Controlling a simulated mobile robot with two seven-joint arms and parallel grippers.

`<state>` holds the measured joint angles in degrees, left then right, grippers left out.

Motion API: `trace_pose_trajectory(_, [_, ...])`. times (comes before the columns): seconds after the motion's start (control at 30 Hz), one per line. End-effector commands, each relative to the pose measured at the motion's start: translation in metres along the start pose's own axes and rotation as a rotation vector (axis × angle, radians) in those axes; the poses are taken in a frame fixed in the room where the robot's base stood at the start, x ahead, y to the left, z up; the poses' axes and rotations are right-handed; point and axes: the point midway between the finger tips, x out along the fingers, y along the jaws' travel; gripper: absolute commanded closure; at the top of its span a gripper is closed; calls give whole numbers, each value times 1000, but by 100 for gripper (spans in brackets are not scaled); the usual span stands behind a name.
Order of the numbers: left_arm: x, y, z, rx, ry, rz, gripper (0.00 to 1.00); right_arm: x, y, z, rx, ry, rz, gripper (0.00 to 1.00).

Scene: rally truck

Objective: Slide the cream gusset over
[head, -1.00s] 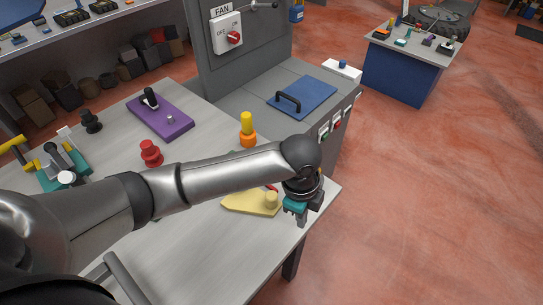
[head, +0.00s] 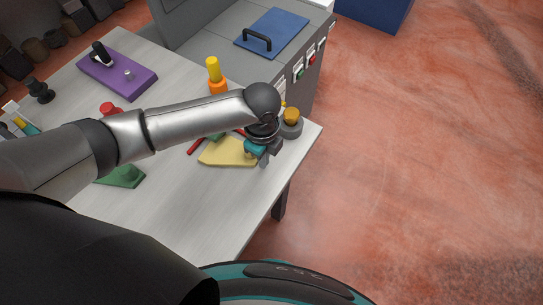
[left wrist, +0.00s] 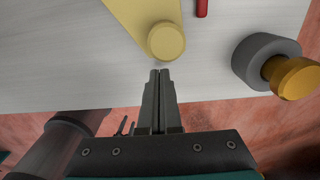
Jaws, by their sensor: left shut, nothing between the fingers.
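The cream gusset (head: 225,152) is a flat pale-yellow plate lying on the grey table near its right edge. In the left wrist view the cream gusset (left wrist: 138,15) shows at the top, with a round raised knob (left wrist: 166,41) at its near end. My left gripper (head: 264,160) is at the right end of the gusset and hides the knob in the head view. In the left wrist view my left gripper (left wrist: 160,75) has its fingers together and empty, pointing at the knob, close to it. I cannot tell whether they touch. My right gripper is not in view.
A grey ring with an orange knob (head: 291,116) stands beside the gripper near the table's edge. A red bar (left wrist: 202,8), an orange-and-yellow peg (head: 216,77), a green block (head: 123,175) and a purple block (head: 117,76) are on the table. The front of the table (head: 205,205) is clear.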

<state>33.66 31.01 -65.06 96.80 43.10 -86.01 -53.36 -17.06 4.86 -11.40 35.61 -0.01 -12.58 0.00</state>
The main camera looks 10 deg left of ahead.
Motion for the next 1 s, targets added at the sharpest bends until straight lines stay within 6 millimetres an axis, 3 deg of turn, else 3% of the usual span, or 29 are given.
trace_pose_trajectory(0.2, [0,1,16,0,1,2,100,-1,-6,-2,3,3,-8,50])
trace_pose_trajectory(0.6, [-1,0,20,0,0,2,100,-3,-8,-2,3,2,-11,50])
trace_pose_trajectory(0.83, [-2,0,45,-3,-1,3,100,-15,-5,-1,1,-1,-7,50])
trace_pose_trajectory(1.0, [0,0,48,-3,-4,3,100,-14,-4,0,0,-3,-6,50])
